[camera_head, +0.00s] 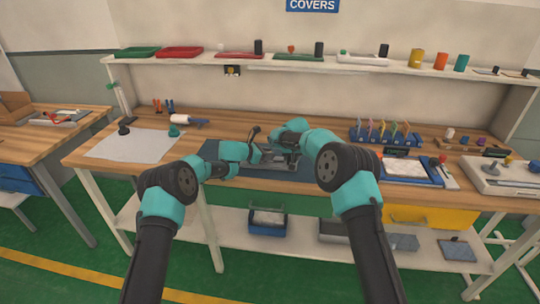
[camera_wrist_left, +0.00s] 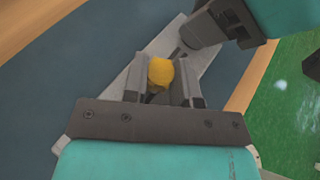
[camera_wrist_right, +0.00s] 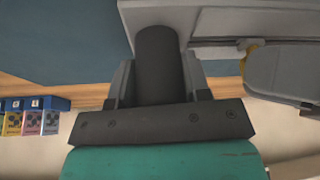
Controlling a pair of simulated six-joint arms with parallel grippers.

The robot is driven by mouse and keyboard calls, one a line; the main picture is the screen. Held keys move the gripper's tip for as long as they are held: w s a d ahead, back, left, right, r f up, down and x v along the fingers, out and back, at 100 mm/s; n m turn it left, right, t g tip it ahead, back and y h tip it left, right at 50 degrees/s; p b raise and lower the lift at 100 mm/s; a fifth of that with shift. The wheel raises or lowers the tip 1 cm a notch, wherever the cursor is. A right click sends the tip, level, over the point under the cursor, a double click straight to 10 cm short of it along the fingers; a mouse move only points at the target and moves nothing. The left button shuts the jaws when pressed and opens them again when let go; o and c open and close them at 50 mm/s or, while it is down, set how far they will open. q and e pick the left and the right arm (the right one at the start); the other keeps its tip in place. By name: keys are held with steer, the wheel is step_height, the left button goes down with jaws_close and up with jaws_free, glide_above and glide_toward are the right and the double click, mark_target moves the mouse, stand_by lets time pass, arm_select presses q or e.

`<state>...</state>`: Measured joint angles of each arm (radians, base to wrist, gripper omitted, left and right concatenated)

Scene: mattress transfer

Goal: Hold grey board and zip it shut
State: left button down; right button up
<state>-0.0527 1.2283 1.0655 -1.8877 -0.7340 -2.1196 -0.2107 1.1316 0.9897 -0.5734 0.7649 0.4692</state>
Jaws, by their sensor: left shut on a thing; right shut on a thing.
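The grey board (camera_wrist_left: 205,65) lies on the dark blue mat (camera_head: 265,181) at the middle of the bench. In the head view the arms partly hide it. My left gripper (camera_wrist_left: 162,78) is shut on a rounded yellow knob (camera_wrist_left: 160,72) over the board. My right gripper (camera_wrist_right: 158,78) is shut on a dark cylindrical handle (camera_wrist_right: 158,50) at the board's edge. The board also shows in the right wrist view (camera_wrist_right: 225,20). The two grippers are close together. I cannot make out the zip itself.
A white sheet (camera_head: 130,144) lies to the left on the bench, beside a bottle-like tool (camera_head: 188,121). A blue rack (camera_head: 385,134) and a blue tray (camera_head: 408,168) stand to the right. A shelf (camera_head: 300,64) with trays and cups runs along the back.

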arm_select(q)
steer(key=a, duration=0.3)
steer(key=w+a, duration=0.1)
steer(key=a, duration=0.6)
steer(key=shift+w+a, duration=0.25)
steer(key=shift+w, duration=0.15)
arm_select(e)
steer(key=shift+d, duration=0.1)
arm_select(q)
steer(key=c, duration=0.9)
jaws_free()
steer(key=shift+d, duration=0.1)
steer(key=v, duration=1.2)
arm_select(e)
steer(key=o, duration=1.2)
